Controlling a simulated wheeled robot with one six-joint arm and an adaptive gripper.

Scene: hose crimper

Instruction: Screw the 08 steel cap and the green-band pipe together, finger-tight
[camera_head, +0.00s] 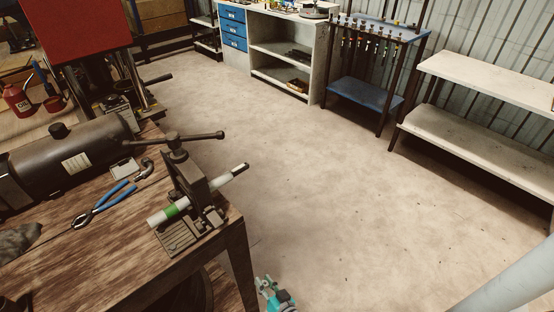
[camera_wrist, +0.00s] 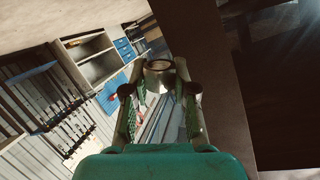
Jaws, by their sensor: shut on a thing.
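The green-band pipe (camera_head: 186,206) is white with a green ring and a dark far end. It lies at a slant through the vise (camera_head: 194,188) on the corner of the wooden bench. My gripper (camera_head: 266,284) is low at the bottom edge of the head view, right of the bench corner and below the vise, apart from the pipe. In the wrist view my gripper (camera_wrist: 160,92) is shut on a short round metal piece, which looks like the steel cap (camera_wrist: 159,72), held between the fingertips. No marking on it is readable.
The wooden bench (camera_head: 130,245) carries blue-handled pliers (camera_head: 105,203) and a dark cylindrical tank (camera_head: 70,158). A blue rack (camera_head: 365,97) with hanging tools and a pale shelf (camera_head: 480,125) stand along the back wall. The concrete floor (camera_head: 330,200) between is clear.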

